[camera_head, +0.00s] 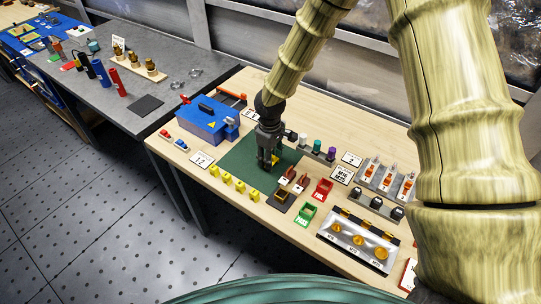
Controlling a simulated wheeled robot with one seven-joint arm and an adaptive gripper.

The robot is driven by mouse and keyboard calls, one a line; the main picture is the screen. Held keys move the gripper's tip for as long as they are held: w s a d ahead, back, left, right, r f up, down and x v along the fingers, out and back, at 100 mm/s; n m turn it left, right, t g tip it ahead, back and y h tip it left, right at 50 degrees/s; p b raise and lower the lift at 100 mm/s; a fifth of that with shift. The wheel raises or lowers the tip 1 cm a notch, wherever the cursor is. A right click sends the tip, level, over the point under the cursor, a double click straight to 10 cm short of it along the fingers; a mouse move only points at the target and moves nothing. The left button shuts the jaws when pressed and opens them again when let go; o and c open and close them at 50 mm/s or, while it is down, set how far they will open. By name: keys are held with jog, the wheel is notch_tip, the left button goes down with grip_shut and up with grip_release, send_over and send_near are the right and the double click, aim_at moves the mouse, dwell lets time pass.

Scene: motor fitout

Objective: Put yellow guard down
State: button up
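My gripper (269,160) points down over the green mat (237,163) on the wooden table. A small yellow piece (275,160), which looks like a yellow guard, shows right at the fingertips. The fingers hide part of it. At this size I cannot tell whether the fingers grip it, or whether it touches the mat. Several other small yellow pieces (227,178) stand in a row along the mat's front left edge.
A blue box (205,122) stands behind the mat on the left. The mat's left part is clear.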

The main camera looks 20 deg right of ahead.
jog(key=shift+f, duration=0.1)
jog(key=o, duration=0.8)
jog(key=shift+r+b, duration=1.65)
jog(key=shift+r, duration=4.5)
